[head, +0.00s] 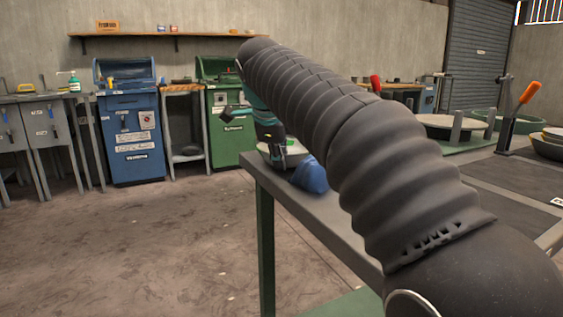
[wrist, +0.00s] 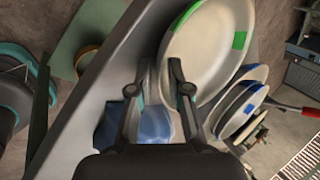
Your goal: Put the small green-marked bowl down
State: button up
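The small green-marked bowl (wrist: 208,50) is pale, with green patches on its rim, and fills the upper middle of the wrist view. In the head view my gripper (head: 274,146) points down at the bowl. I cannot tell whether the fingers press on the rim, or whether the bowl touches the table.
A blue object (head: 311,175) lies on the table beside the bowl; it also shows under my fingers in the wrist view (wrist: 152,126). A stack of blue-marked bowls (wrist: 240,108) stands right of the green-marked one. Floor (head: 130,240) is open to the left.

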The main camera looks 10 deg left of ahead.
jog(key=shift+w+f, duration=0.1)
jog(key=shift+c, duration=0.2)
grip_shut()
